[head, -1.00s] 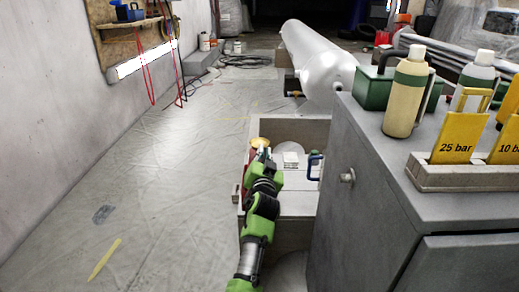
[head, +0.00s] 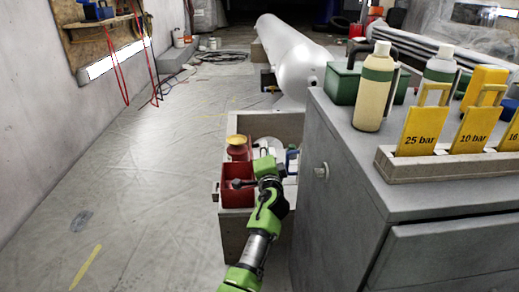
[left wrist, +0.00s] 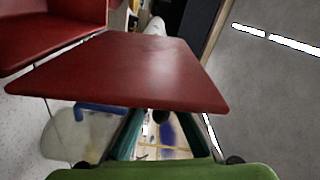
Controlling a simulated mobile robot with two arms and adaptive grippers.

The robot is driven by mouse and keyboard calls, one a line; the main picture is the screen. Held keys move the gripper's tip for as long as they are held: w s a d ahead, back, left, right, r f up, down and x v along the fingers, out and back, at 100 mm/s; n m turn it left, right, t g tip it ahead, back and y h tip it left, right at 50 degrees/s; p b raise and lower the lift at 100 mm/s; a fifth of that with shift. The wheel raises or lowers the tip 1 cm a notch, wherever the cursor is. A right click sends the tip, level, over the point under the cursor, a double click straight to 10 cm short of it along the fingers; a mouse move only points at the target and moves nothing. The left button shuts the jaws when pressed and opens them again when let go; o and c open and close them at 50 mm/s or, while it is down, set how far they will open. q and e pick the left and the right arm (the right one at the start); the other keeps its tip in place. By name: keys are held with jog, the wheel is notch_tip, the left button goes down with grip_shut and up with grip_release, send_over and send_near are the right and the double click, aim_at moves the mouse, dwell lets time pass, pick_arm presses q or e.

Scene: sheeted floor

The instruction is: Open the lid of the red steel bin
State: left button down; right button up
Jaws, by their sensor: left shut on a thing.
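The red steel bin (head: 238,194) stands in the light box-like stand on the floor, left of the grey cabinet. Its top is uncovered and the inside shows. My left gripper (head: 266,166) is at the bin's right side. In the left wrist view the red lid (left wrist: 140,68) is a flat plate lying across the gripper's fingers, and the gripper is shut on it. The bin (left wrist: 45,28) is at the upper left there, apart from the lid's far edge. In the head view my gripper and arm hide most of the lid. My right gripper is not in view.
A red can with a gold top (head: 238,143) stands just behind the bin. A blue handle (head: 292,160) is close to the right of my gripper. The grey cabinet (head: 345,190) bounds the right side. The floor (head: 140,190) to the left is mostly clear.

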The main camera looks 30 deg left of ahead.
pick_arm(q)
jog(key=shift+w+d+m, duration=0.2)
jog(key=shift+d+m, duration=0.15)
jog(key=shift+m, duration=0.05)
jog(key=c, duration=2.1)
grip_release()
jog(key=shift+f, duration=0.1)
jog(key=shift+c, duration=0.2)
notch_tip(320, 180, up, 10)
